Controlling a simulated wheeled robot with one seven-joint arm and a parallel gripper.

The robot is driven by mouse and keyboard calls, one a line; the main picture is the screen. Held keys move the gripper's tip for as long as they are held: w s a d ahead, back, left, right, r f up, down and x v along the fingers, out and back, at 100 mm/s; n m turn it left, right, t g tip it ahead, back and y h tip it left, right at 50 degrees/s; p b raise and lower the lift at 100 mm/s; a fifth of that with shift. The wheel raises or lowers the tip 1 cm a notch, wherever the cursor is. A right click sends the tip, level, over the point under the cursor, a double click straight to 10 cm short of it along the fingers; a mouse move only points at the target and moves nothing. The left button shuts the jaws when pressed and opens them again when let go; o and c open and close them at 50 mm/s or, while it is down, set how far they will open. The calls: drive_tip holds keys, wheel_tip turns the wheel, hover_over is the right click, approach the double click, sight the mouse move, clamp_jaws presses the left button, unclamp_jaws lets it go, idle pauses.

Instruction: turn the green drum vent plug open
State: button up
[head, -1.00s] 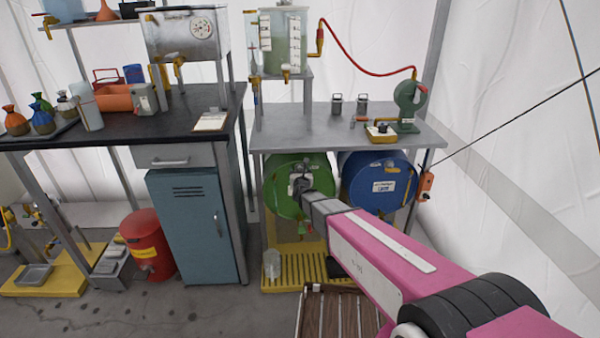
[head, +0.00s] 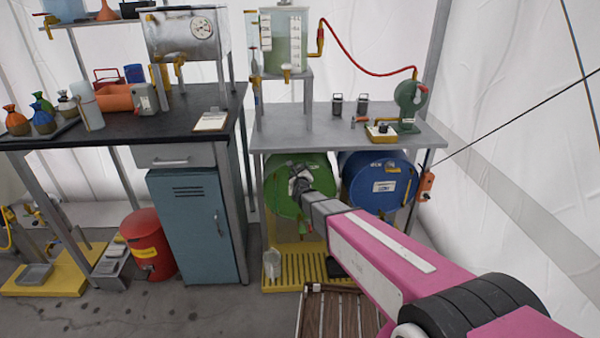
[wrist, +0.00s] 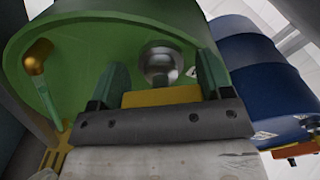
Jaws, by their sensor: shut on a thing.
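The green drum (head: 318,165) lies on its side under the grey bench, its round end facing me. My gripper (head: 299,181) is at the upper part of that end and covers part of it. In the wrist view the green drum (wrist: 115,45) fills the upper left. A rounded silvery plug (wrist: 162,66) stands on its face between the two fingers of my gripper (wrist: 162,82). The fingers are shut on the plug. The plug's turn angle cannot be made out, and in the head view my gripper hides it.
A blue drum (head: 375,200) lies close on the right, also in the wrist view (wrist: 265,75). A brass-ended tap (wrist: 38,57) is on the green drum's left. A yellow slatted stand (head: 290,270) is below. The blue-grey cabinet (head: 190,230) stands left.

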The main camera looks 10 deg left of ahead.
drive_tip(key=n, duration=0.4)
drive_tip(key=shift+a+f+n, duration=0.1)
drive_tip(key=shift+n, duration=0.2)
drive_tip(key=n, duration=0.3)
drive_tip(key=shift+f+n, duration=0.1)
drive_tip(key=shift+n, duration=0.3)
drive_tip(key=n, duration=0.7)
drive_tip(key=shift+f, duration=0.15)
drive_tip(key=n, duration=0.6)
drive_tip(key=shift+f+n, duration=0.15)
drive_tip(key=shift+n, duration=0.15)
drive_tip(key=n, duration=0.5)
drive_tip(key=shift+d, duration=0.2)
drive_tip(key=shift+n, duration=0.3)
drive_tip(key=o, duration=0.9)
drive_tip(key=shift+s, duration=0.1)
